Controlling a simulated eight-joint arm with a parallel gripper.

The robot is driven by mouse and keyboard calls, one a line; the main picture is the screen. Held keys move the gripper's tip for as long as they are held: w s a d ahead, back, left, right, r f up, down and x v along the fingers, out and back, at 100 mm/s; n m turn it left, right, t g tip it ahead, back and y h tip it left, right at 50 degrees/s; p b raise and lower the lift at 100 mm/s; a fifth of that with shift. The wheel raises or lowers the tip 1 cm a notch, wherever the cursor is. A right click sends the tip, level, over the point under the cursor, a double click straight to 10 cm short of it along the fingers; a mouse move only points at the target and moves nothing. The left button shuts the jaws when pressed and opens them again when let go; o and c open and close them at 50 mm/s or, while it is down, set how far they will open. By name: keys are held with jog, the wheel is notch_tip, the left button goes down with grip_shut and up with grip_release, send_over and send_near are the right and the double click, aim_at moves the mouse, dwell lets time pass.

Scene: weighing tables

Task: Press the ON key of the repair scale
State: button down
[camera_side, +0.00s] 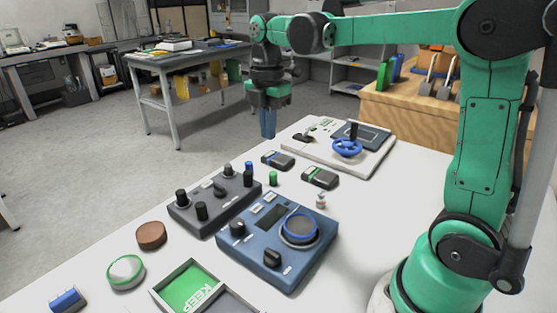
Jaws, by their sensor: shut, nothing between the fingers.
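A blue box (277,262) with a round blue-ringed pan, small dark displays and black knobs stands in the middle of the white table. It looks like a scale, but I cannot read its labels or tell whether it is the repair scale. I cannot make out an ON key. My gripper (268,134) hangs pointing down near the table's far left edge, with its blue fingers shut and empty. In the picture it is above and apart from the blue box, touching nothing that I can see.
A grey box (222,207) with several upright knobs stands left of the blue box. Two small handheld devices (319,178) and a white panel with a blue handwheel (347,149) lie behind. A green KEEP tray (187,286), brown disc (151,235) and green-rimmed disc (125,271) are in front.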

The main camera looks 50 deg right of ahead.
aim_at(269, 197)
notch_tip(269, 197, down, 14)
dwell(0.6)
jog(key=shift+f, duration=0.1)
jog(key=shift+f, duration=0.75)
jog(key=shift+r, duration=4.45)
